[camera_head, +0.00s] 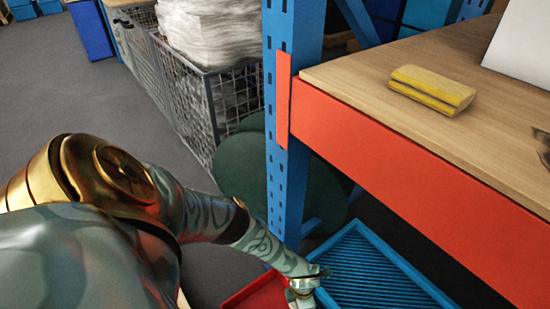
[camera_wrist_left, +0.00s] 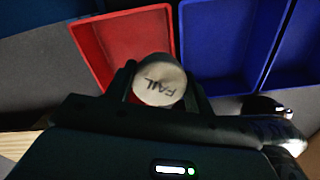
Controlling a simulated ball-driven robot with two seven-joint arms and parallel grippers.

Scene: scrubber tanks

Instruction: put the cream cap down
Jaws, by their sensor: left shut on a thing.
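The cream cap (camera_wrist_left: 160,80) is a pale round disc with dark letters reading "FAIL" on its face. It sits between the two dark fingers of my left gripper (camera_wrist_left: 159,88), which is shut on it. In the left wrist view the cap overlaps the near end of a red bin (camera_wrist_left: 95,45); I cannot tell its height above the bin. In the head view my left arm reaches down to the bottom edge, by a red bin (camera_head: 248,294) and a blue ribbed tray (camera_head: 352,235). The cap cannot be made out there. My right gripper is not in view.
Blue bins (camera_wrist_left: 215,40) stand beside the red one in the left wrist view. A blue upright (camera_head: 290,110) and an orange beam (camera_head: 400,175) of a wooden-topped bench stand close to my left arm. A yellow sponge (camera_head: 432,90) lies on the bench. Wire cages (camera_head: 185,100) stand behind.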

